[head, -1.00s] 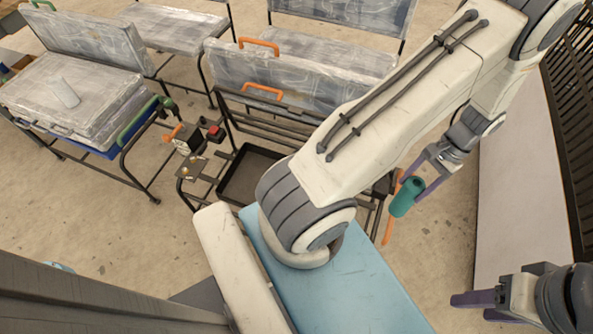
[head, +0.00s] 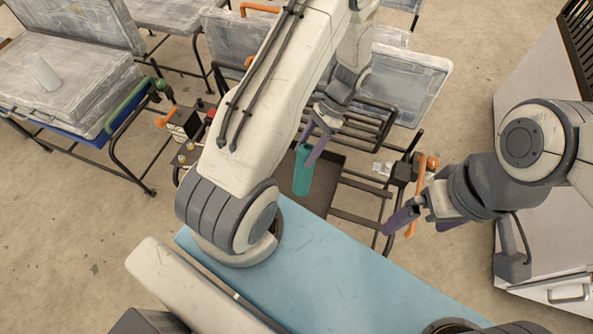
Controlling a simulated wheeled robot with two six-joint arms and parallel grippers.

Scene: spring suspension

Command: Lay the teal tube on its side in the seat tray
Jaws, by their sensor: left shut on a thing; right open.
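The teal tube (head: 302,174) is in my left gripper (head: 309,146), whose purple fingers are shut on its upper end. The tube hangs roughly upright, seen over the dark seat tray (head: 328,178). I cannot tell its height above the tray. My arm and the tube hide the tray's left part. My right gripper (head: 420,222) is open and empty, to the right of the tray, near an orange handle.
A control box (head: 184,122) stands left of the tray. Black seat-frame bars (head: 365,190) lie right of it, with an orange handle (head: 428,163). A light blue surface (head: 310,265) lies in front. A whitish cylinder (head: 41,72) rests on the wrapped seat at left.

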